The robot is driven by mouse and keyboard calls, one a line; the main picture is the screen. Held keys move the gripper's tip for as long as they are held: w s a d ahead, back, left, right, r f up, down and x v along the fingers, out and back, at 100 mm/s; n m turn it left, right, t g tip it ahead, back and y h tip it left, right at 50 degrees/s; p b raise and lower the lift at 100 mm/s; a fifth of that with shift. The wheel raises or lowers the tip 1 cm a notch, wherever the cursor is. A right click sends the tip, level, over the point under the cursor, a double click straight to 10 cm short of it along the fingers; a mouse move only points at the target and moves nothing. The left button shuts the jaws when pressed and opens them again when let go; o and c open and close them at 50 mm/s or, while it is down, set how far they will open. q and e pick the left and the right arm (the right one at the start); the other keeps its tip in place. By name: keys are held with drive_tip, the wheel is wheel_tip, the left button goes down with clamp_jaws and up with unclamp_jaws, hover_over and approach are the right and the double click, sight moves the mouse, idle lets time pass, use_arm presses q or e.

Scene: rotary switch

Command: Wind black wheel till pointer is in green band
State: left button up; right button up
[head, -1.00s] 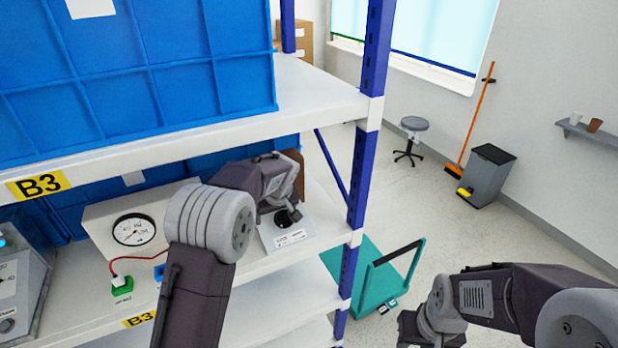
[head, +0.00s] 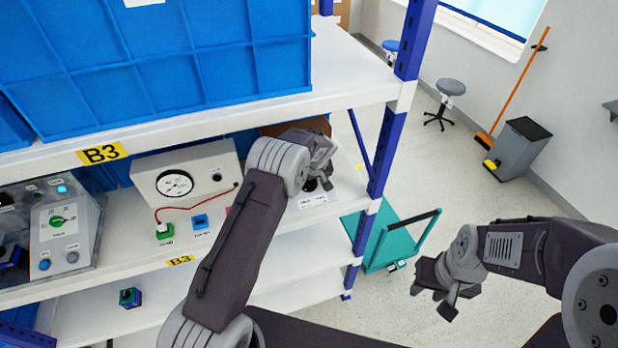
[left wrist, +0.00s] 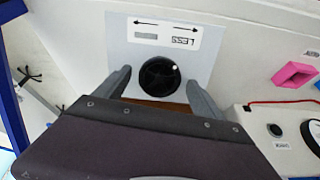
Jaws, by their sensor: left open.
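The black wheel (left wrist: 159,76) sits on a light panel in the left wrist view, below a label with a two-way arrow and the word LESS. My left gripper (left wrist: 160,82) is open, with one finger on each side of the wheel; I cannot tell whether they touch it. In the head view my left gripper (head: 320,160) is over the panel (head: 313,200) and mostly covers the wheel. A round white gauge (head: 174,183) is on the box to the left; its pointer and green band are too small to read. My right gripper (head: 432,298) hangs open and empty, away from the shelf.
A red cable runs from the gauge box to a green block (head: 164,232), beside a blue block (head: 201,222). A grey control box (head: 65,240) stands at the left. The upper shelf (head: 230,115) and blue post (head: 393,140) are close to my left arm. A teal trolley (head: 385,245) stands on the floor.

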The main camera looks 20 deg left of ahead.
use_arm(q)
drive_tip(key=shift+s+a+f, duration=0.1)
drive_tip(key=shift+s, duration=0.05)
drive_tip(key=shift+d+f, duration=0.1)
drive_tip(key=shift+d, duration=0.1)
drive_tip(key=c, duration=0.3)
drive_tip(key=shift+w, duration=0.25)
drive_tip(key=c, duration=0.5)
drive_tip(key=shift+a, duration=0.1)
drive_tip(key=c, duration=0.6)
drive_tip(key=shift+o, duration=0.2)
drive_tip(key=shift+m, duration=0.4)
